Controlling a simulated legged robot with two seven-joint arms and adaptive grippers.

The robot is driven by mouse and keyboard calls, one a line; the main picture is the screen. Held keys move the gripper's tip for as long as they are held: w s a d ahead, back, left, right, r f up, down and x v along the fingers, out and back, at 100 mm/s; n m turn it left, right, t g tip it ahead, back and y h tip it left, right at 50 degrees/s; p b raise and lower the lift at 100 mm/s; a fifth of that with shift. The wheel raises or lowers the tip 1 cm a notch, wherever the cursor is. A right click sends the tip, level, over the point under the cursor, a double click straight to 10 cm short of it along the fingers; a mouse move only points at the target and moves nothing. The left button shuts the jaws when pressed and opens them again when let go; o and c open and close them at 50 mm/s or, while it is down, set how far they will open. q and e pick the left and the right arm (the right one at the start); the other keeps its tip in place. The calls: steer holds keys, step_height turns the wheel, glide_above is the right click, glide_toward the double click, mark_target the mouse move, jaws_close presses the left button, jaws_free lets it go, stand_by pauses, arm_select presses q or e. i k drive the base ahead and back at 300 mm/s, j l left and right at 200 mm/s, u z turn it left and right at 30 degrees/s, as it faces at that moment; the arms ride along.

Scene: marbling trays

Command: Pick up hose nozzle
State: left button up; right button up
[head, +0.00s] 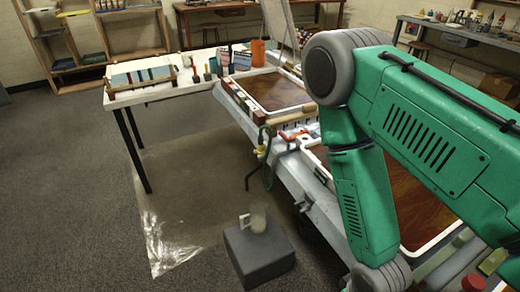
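A green hose (269,172) hangs in a loop at the near left edge of the marbling table. A small pale yellowish fitting (262,152) sits at the hose's upper part; it looks like the hose nozzle, but it is too small to be sure. My green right arm comes in from the right and bends down past the bottom edge, covering part of the trays. Its gripper is out of the picture. My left arm and gripper do not show.
A marbling tray (234,88) with brown liquid lies beyond the hose, and another tray (402,246) lies partly behind my arm. A grey block (258,262) with a clear jug (258,218) stands on the floor. A white table (150,96) stands at the back left. The left floor is clear.

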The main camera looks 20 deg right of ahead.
mark_target(260, 151)
steer(key=z, duration=1.15)
steer(key=j+z, duration=0.2)
steer(key=z, duration=0.2)
steer(key=j+z, duration=0.25)
steer(key=z, duration=0.25)
steer(key=k+j+z, duration=0.15)
steer(key=z, duration=0.3)
steer(key=k+j+z, duration=0.15)
steer(key=j+z, duration=0.15)
steer(key=z, duration=0.2)
steer(key=k+j+z, duration=0.15)
steer(key=z, duration=0.3)
steer(key=k+j+z, duration=0.1)
steer(key=z, duration=0.4)
steer(key=k+j+z, duration=0.2)
steer(key=z, duration=0.25)
steer(key=k+j+z, duration=0.15)
steer(key=z, duration=0.35)
steer(key=k+j+z, duration=0.1)
steer(key=z, duration=0.35)
steer(key=k+j+z, duration=0.1)
steer(key=k+z, duration=0.25)
steer(key=k, duration=0.95)
steer(key=k+j+u, duration=0.2)
steer(key=k+j, duration=0.25)
steer(key=k+j+u, duration=0.2)
steer(key=k+j, duration=0.2)
steer(key=k+j+u, duration=0.2)
steer(key=k+j, duration=0.15)
steer(key=j, duration=0.3)
